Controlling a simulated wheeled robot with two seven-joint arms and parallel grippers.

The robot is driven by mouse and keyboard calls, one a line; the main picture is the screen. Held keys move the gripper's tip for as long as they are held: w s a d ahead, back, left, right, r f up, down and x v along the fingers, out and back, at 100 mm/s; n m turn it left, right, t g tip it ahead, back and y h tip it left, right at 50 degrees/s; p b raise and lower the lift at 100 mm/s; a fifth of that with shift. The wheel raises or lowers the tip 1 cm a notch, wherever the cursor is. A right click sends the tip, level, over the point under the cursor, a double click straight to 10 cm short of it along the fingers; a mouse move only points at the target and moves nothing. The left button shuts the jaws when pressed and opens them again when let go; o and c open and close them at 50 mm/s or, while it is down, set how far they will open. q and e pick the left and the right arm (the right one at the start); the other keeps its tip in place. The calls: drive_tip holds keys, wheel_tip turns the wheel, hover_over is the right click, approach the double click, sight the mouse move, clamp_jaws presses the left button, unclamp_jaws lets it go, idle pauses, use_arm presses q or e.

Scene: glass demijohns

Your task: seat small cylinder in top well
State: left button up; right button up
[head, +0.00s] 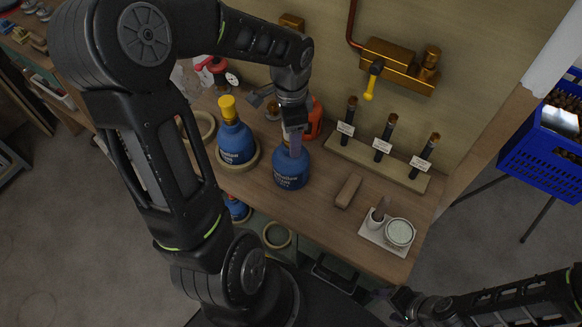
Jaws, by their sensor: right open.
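A blue labelled demijohn (291,170) without a visible cap stands on the wooden workbench (320,215). My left gripper (294,147) points down over its neck and hides the mouth. A pale purplish piece shows there; I cannot tell if it is a fingertip or a held small cylinder. A second blue demijohn (236,145) with a yellow cap (227,106) stands to the left in a beige ring (240,168). My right gripper (385,298) is open beyond the bench's front edge, low at the right, apart from everything on the bench.
A rack (375,165) holds three dark labelled tubes at the back. A brown block (348,190) and a white tray (372,240) with a cup and round dish lie to the right. A brass fixture (398,66) with a yellow handle is on the wall. A blue crate (545,150) stands far right.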

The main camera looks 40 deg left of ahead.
use_arm(q)
drive_tip(key=shift+f, duration=0.55)
drive_tip(key=shift+r, duration=0.1)
drive_tip(key=shift+c, duration=0.3)
clamp_jaws()
idle(0.3)
drive_tip(key=shift+w+r, duration=0.1)
